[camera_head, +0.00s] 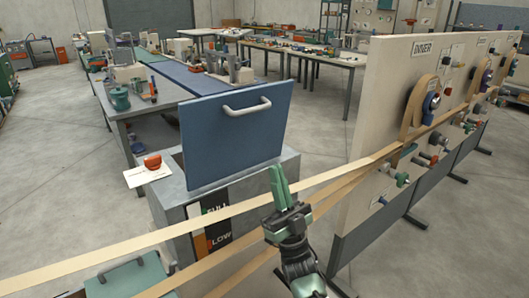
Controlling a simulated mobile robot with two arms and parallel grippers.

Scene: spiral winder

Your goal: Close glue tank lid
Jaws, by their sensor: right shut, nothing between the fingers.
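The glue tank (172,205) is a grey box with a level panel marked FULL and LOW on its front. Its blue lid (225,142) stands raised and nearly upright above the tank, with a pale bar handle (247,107) near its upper edge. My right gripper (280,188) has green fingers that are closed together and point up. In the picture it sits in front of the tank, below and right of the lid's lower right part. I cannot tell whether the fingers touch the lid. My left gripper is not in view.
Tan paper strips (330,178) run diagonally across the front, close to my right gripper. A small teal lid (130,277) is at lower left. A red object (152,162) lies beside the tank. Workbenches stand behind.

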